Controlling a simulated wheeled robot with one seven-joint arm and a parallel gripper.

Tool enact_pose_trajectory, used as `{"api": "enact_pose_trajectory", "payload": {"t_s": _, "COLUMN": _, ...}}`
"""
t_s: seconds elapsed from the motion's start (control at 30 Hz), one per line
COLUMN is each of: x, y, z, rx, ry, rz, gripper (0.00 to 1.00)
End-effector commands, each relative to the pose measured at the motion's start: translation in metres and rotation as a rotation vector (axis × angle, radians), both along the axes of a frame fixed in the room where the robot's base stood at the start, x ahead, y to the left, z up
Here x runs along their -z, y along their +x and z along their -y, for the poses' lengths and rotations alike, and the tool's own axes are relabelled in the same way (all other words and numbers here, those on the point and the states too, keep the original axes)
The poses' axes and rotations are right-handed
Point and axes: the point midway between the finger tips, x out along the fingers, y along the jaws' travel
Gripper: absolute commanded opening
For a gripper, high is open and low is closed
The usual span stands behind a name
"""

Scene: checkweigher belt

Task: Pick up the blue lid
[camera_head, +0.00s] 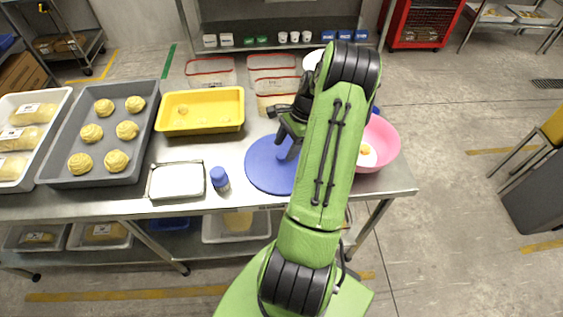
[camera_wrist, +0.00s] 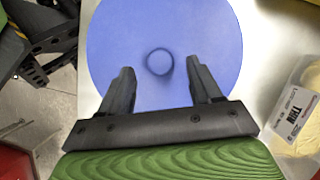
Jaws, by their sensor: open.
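The blue lid (camera_head: 262,168) is a flat round disc lying on the steel table, right of the small blue-capped jar. In the wrist view the lid (camera_wrist: 160,25) fills the upper middle, with a small round knob (camera_wrist: 159,62) at its centre. My gripper (camera_wrist: 160,78) is open, its two dark fingers on either side of the knob in that view and nothing between them. In the head view my gripper (camera_head: 288,146) is over the lid, and my green arm hides the lid's right part. I cannot tell whether the fingers touch the lid.
A pink bowl (camera_head: 385,146) stands right of my arm. A yellow tray (camera_head: 200,92), a grey tray of pastries (camera_head: 146,92), a blue-capped jar (camera_head: 220,180) and a small metal tray (camera_head: 176,164) stand to the left. Clear containers (camera_head: 272,64) are behind.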

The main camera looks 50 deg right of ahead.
Motion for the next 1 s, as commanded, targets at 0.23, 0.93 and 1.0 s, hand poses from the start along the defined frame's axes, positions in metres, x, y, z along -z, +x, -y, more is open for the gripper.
{"api": "enact_pose_trajectory", "payload": {"t_s": 0.23, "x": 0.026, "y": 0.004, "z": -0.010, "rx": -0.001, "ry": -0.001, "rz": -0.001, "gripper": 0.64}}
{"api": "enact_pose_trajectory", "payload": {"t_s": 0.93, "x": 0.024, "y": 0.004, "z": -0.009, "rx": -0.001, "ry": -0.001, "rz": 0.000, "gripper": 0.02}}
{"api": "enact_pose_trajectory", "payload": {"t_s": 1.0, "x": 0.022, "y": 0.004, "z": -0.009, "rx": -0.001, "ry": -0.001, "rz": 0.001, "gripper": 0.02}}
